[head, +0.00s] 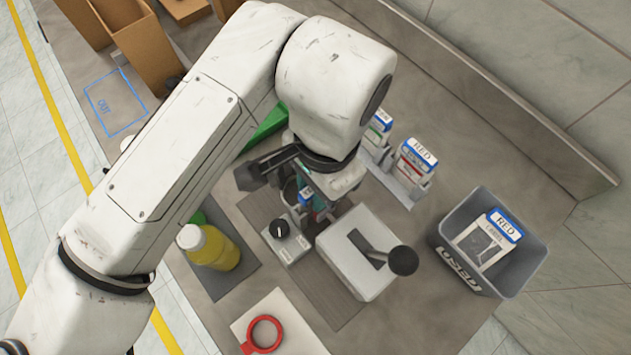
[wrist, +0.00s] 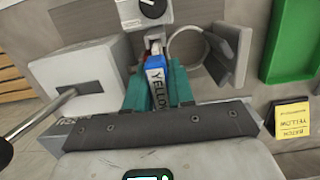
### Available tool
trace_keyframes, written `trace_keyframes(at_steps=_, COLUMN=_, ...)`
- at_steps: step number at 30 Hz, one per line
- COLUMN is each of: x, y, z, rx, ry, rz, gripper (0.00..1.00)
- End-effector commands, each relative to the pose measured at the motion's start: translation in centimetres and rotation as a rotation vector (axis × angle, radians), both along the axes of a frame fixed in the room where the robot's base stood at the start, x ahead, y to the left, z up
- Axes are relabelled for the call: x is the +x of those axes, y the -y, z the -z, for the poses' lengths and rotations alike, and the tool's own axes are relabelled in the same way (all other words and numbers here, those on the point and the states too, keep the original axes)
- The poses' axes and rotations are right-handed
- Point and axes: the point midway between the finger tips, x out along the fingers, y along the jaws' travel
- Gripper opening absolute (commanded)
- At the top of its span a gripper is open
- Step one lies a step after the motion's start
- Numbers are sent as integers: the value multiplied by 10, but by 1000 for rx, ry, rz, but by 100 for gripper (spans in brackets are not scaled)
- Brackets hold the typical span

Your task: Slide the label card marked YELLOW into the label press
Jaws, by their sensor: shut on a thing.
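My gripper (wrist: 158,98) is shut on the label card (wrist: 155,75), which has a blue edge with YELLOW in white letters. The card stands between the teal fingers in the wrist view. In the head view my gripper (head: 318,205) is mostly hidden under the arm, and a blue bit of the card (head: 306,194) shows. The white box with a black-knobbed lever, which looks like the label press (head: 355,262), is just right of my gripper; it also shows at the left of the wrist view (wrist: 85,75). Whether the card touches any slot cannot be told.
A dial box (head: 287,240) stands close in front of my gripper. A rack (head: 408,190) holds cards, one marked RED. A grey bin (head: 447,235) holds a RED-labelled piece. A yellow bottle (head: 215,248) stands left. A yellow note (wrist: 292,118) and green tray (wrist: 290,45) are at the right in the wrist view.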

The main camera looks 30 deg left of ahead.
Motion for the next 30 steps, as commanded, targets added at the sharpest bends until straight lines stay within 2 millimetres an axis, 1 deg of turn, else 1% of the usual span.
trace_keyframes(at_steps=2, x=0, y=0, z=0, rx=0, ry=0, rz=0, gripper=0)
trace_keyframes(at_steps=3, x=0, y=0, z=0, rx=0, ry=0, rz=0, gripper=24)
trace_keyframes(at_steps=12, x=0, y=0, z=0, rx=0, ry=0, rz=0, gripper=53)
trace_keyframes(at_steps=17, x=0, y=0, z=0, rx=0, ry=0, rz=0, gripper=53)
trace_keyframes(at_steps=23, x=0, y=0, z=0, rx=0, ry=0, rz=0, gripper=34)
trace_keyframes(at_steps=30, x=0, y=0, z=0, rx=0, ry=0, rz=0, gripper=34)
